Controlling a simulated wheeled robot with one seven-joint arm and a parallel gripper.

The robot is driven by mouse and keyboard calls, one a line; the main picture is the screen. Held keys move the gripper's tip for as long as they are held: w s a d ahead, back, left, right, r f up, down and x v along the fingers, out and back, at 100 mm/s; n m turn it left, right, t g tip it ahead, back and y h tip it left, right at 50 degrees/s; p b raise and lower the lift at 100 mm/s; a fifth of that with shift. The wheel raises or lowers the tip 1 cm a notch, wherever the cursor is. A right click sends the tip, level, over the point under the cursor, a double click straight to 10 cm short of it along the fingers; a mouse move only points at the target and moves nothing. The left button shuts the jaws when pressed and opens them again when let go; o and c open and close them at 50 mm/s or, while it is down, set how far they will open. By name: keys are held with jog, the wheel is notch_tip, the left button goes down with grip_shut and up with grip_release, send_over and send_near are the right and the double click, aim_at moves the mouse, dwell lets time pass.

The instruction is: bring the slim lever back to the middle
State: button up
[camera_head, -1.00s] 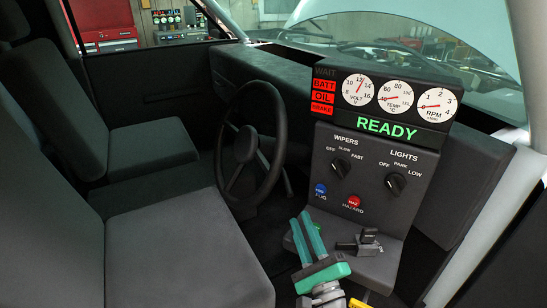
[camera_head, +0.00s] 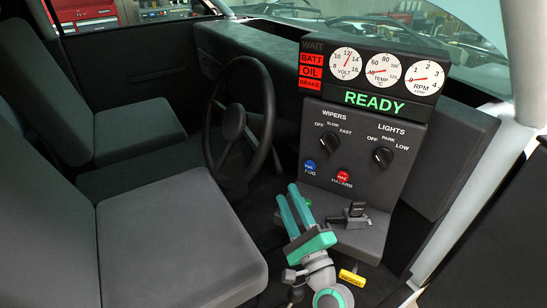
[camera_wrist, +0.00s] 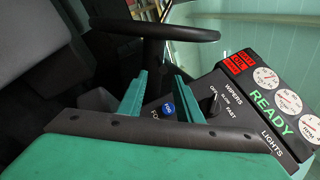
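A small black lever assembly (camera_head: 355,211) stands on the low shelf at the foot of the dash console, right of my gripper. A short upright handle shows with a low dark piece beside it on the left. I cannot tell which part is the slim lever, nor its exact position. My gripper (camera_head: 286,192) has two teal fingers, apart and empty, pointing up and away left of the lever, not touching it. In the wrist view my gripper (camera_wrist: 160,75) shows an empty gap between its fingers, toward the steering wheel and console. The lever does not show there.
The console (camera_head: 360,135) carries rotary knobs, a blue fog button (camera_head: 310,166) and a red hazard button (camera_head: 343,176). The steering wheel (camera_head: 235,122) is left of it. Grey seats (camera_head: 170,245) fill the left. A yellow labelled piece (camera_head: 351,278) is near my wrist.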

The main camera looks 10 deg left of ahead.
aim_at(277, 159)
jog(key=w+a+r+n+h, duration=0.1)
jog(key=w+n, duration=0.2)
jog(key=n, duration=0.4)
jog(key=w+a+r+n+g+h, duration=0.1)
jog(key=w+n, duration=0.3)
jog(key=n, duration=0.4)
jog(key=w+a+r+n+h, duration=0.1)
jog(key=w+a+n+h, duration=0.1)
jog(key=n, duration=0.5)
jog(key=shift+w+a+r+n+g, duration=0.3)
jog(key=shift+w+a+r, duration=0.1)
jog(key=shift+w+a, duration=0.3)
grip_shut()
